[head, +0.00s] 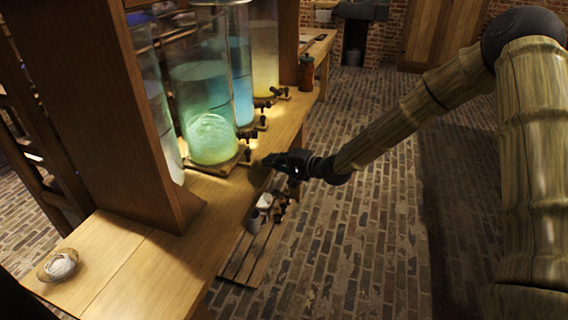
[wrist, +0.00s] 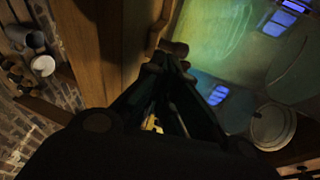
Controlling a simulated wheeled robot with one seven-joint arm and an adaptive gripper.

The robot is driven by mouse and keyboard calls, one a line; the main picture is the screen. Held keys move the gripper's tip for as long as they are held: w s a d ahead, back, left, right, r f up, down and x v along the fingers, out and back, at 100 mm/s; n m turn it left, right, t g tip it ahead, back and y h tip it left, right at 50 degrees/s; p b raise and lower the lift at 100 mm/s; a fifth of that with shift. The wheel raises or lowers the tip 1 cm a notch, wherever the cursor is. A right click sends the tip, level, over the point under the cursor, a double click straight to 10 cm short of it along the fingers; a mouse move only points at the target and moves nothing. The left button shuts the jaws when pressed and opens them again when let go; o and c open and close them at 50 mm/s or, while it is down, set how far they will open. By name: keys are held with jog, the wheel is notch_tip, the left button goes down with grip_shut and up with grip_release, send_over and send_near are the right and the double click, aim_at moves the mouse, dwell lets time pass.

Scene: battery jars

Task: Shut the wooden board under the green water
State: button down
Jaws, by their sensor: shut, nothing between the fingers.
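The jar of green water (head: 208,118) stands on the wooden counter in the head view. A small wooden board (head: 222,169) lies under it, its front edge showing above the counter top. A dark tap (head: 246,153) is at the jar's lower right. My gripper (head: 268,161) is shut and empty, just right of the tap and board; contact cannot be told. In the wrist view my gripper (wrist: 174,58) points toward the glowing green jar (wrist: 222,40), beside a dark wooden edge. The fingers and the dark view hide part of the board there.
Blue (head: 240,75) and yellow (head: 264,55) jars stand behind, with taps facing the aisle. A low slatted shelf (head: 240,262) with mugs sits below the counter edge. A thick wooden post (head: 115,110) stands at left. The brick floor (head: 345,235) is clear at right.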

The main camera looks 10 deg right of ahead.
aim_at(248, 152)
jog(key=shift+w+a+r, duration=0.1)
jog(key=shift+w+a, duration=1.45)
jog(key=shift+w, duration=0.1)
jog(key=w+a, duration=0.1)
jog(key=a, duration=0.1)
jog(key=w+a, duration=0.1)
jog(key=a, duration=0.1)
jog(key=shift+w, duration=0.3)
jog(key=shift+r, duration=0.1)
